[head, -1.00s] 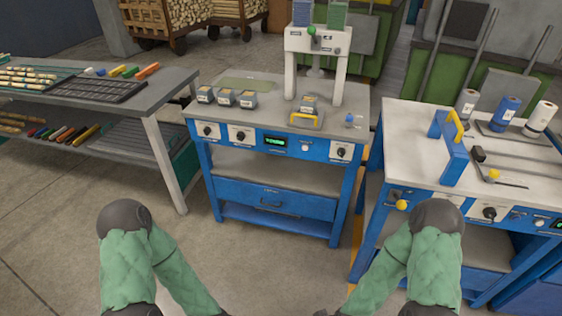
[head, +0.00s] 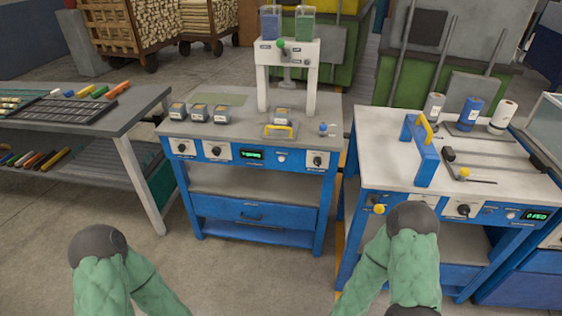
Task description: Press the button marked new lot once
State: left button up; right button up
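No lettering is legible at this size, so I cannot tell which control is marked new lot. The middle blue bench's front panel (head: 232,154) has several black knobs, a small lit green display (head: 251,155) and a round white button (head: 281,158) to its right. The right blue bench (head: 345,200) has a black knob (head: 463,210), a pale round button (head: 511,215) and another lit display (head: 537,216). Both my arms show as green padded sleeves with dark round joints at the bottom. Neither gripper is in view, and nothing touches the panels.
A grey table (head: 130,120) stands left. Bare floor (head: 110,205) lies in front. A narrow gap separates the two blue benches.

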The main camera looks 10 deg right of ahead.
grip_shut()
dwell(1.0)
